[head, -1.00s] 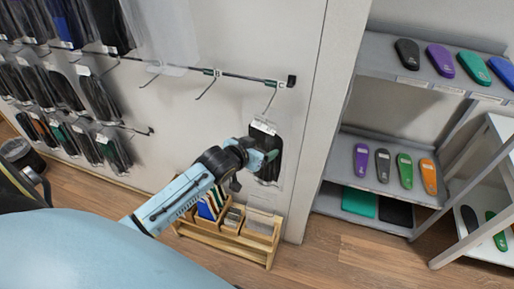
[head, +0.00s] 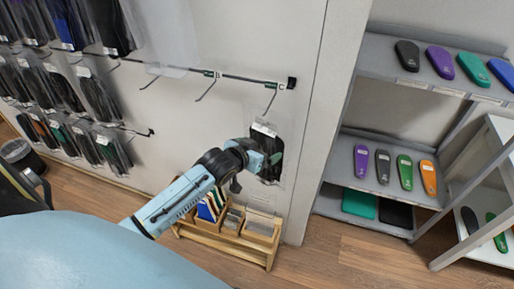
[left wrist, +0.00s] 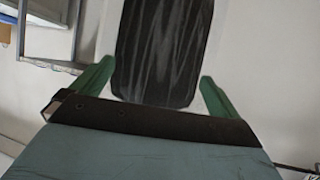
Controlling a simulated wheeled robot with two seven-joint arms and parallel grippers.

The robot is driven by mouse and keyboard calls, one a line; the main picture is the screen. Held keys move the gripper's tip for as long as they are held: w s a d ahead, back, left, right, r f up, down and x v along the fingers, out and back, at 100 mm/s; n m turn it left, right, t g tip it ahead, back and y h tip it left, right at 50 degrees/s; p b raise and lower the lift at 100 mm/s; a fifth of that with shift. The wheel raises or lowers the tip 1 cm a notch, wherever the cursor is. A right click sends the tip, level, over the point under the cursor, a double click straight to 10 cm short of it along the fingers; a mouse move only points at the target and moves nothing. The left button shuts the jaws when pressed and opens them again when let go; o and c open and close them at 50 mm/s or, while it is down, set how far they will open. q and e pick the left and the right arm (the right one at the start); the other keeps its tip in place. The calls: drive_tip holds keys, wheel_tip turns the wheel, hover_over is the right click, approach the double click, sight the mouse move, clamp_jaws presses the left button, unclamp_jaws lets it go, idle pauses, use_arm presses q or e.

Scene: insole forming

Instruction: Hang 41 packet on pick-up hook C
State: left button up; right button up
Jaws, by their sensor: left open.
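A clear packet with a dark insole (head: 270,140) and a white label at its top hangs upright just below hook C (head: 270,99), the right-hand hook on the upper rail. Its top appears to be on the hook, though the contact is too small to make out. The number on the label is unreadable. My left gripper (head: 262,163) is at the packet's lower part. In the left wrist view the green fingers (left wrist: 156,72) are spread apart, one on each side of the dark insole (left wrist: 158,45); no grip on it shows. My right gripper is out of view.
Two empty hooks, one marked B (head: 207,88), are left of hook C. Filled packets (head: 98,95) hang farther left. A wooden box of cards (head: 230,228) stands below my gripper. A grey shelf (head: 350,133) with coloured insoles is on the right.

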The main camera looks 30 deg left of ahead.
use_arm(q)
drive_tip(key=v, duration=1.3)
drive_tip(key=s+f+g+b, duration=0.2)
drive_tip(key=s+f, duration=0.2)
drive_tip(key=f, duration=0.8)
drive_tip(key=s+f+g+b, duration=0.2)
drive_tip(key=s+f, duration=0.1)
drive_tip(key=f, duration=0.9)
drive_tip(key=s+f+g+b, duration=0.15)
drive_tip(key=s+f, duration=0.25)
drive_tip(key=f, duration=0.8)
drive_tip(key=s+d+f+m+g+b, duration=0.1)
drive_tip(key=s+d+f+g+b, duration=0.1)
drive_tip(key=s+f, duration=0.8)
drive_tip(key=s+d+f+m+g+b, duration=0.1)
drive_tip(key=s+d+f+g, duration=0.3)
drive_tip(key=s+f, duration=0.6)
drive_tip(key=s+b, duration=0.1)
drive_tip(key=s, duration=0.3)
drive_tip(key=shift+s+f+m, duration=0.2)
drive_tip(key=shift+s+m, duration=0.1)
drive_tip(key=shift+s, duration=0.05)
drive_tip(key=shift+c, duration=0.4)
